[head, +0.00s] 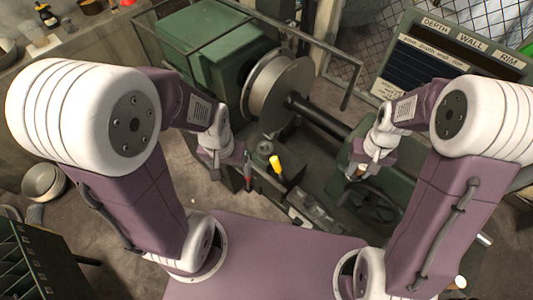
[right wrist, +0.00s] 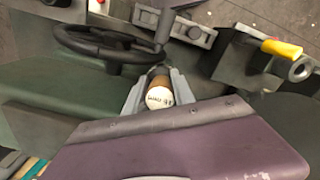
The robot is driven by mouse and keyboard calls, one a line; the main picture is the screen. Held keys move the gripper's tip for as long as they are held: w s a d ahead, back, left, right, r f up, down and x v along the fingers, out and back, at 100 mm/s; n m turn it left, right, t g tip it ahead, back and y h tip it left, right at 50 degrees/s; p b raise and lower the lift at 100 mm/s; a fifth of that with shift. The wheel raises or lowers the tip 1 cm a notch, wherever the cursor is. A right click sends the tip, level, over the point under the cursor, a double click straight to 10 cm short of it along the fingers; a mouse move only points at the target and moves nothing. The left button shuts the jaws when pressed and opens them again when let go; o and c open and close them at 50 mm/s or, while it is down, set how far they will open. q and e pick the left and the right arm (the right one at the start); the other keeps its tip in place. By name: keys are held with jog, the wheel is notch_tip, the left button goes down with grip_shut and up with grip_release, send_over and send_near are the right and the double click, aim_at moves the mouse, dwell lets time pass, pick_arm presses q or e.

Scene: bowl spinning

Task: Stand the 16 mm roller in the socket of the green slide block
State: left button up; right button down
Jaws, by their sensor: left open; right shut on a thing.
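The 16 mm roller (right wrist: 159,97) has a brown body and a white end marked 16 mm. In the right wrist view it sits between the two grey fingers of my right gripper (right wrist: 155,93), which is shut on it. In the head view my right gripper (head: 355,172) is above a green machine body, which also shows in the right wrist view (right wrist: 55,95), beside a dark handwheel (head: 376,206). My left gripper (head: 212,172) is open and empty, left of the yellow handle.
A yellow handle (head: 275,164) stands in the middle; the right wrist view shows it beside a grey ring (right wrist: 302,68). A large metal spool (head: 275,92) and shaft lie behind. A dark board (head: 440,65) reads DEPTH, WALL, RIM. Bowls (head: 43,182) lie at left.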

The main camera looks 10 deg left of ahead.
jog(key=shift+s, duration=0.3)
